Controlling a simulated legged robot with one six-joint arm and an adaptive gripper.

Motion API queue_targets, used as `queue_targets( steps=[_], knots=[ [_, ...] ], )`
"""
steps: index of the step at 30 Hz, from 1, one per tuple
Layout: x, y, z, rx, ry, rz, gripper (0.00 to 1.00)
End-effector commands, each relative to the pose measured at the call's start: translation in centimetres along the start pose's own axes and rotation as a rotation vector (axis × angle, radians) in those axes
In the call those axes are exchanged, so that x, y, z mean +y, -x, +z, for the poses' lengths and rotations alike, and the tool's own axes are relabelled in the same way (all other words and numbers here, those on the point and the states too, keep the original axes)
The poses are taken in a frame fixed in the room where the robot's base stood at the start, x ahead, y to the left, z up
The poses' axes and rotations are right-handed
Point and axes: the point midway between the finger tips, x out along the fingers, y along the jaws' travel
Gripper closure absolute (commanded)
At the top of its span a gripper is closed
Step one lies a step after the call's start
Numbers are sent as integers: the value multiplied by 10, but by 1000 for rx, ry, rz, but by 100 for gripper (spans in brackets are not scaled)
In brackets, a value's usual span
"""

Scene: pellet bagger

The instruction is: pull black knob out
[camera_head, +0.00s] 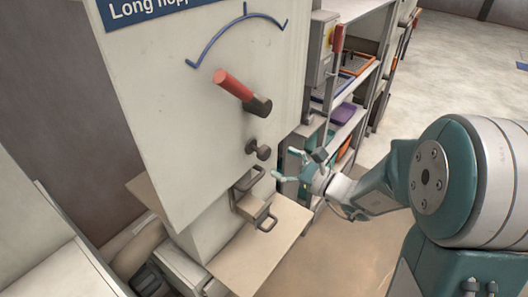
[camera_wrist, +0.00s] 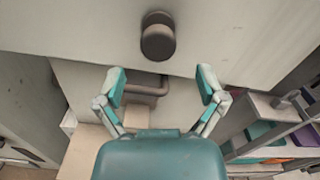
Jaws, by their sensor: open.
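The black knob (camera_head: 260,150) is a small dark round knob on a short stem. It sticks out from the lower front of the cream machine panel (camera_head: 160,120), below a red-handled lever (camera_head: 240,90). In the wrist view the knob (camera_wrist: 158,40) is at the top middle, beyond the fingertips. My gripper (camera_head: 287,167) is to the right of the knob in the head view, apart from it. In the wrist view my gripper (camera_wrist: 160,80) has its two teal-padded fingers spread wide, with nothing held between them.
A dark bent handle (camera_head: 250,180) sits just below the knob, and it also shows between my fingers in the wrist view (camera_wrist: 148,90). A cream shelf (camera_head: 265,245) juts out under it. Shelving (camera_head: 345,110) with coloured trays stands behind at right. Open floor (camera_head: 470,60) lies beyond.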

Motion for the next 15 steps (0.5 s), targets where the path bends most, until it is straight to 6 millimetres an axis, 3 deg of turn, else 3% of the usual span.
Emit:
queue_targets(
  steps=[6, 15],
  knots=[
    [1, -40, 0, 0, 0, 4, 11],
    [1, -60, 0, 1, 0, 2, 11]
  ],
)
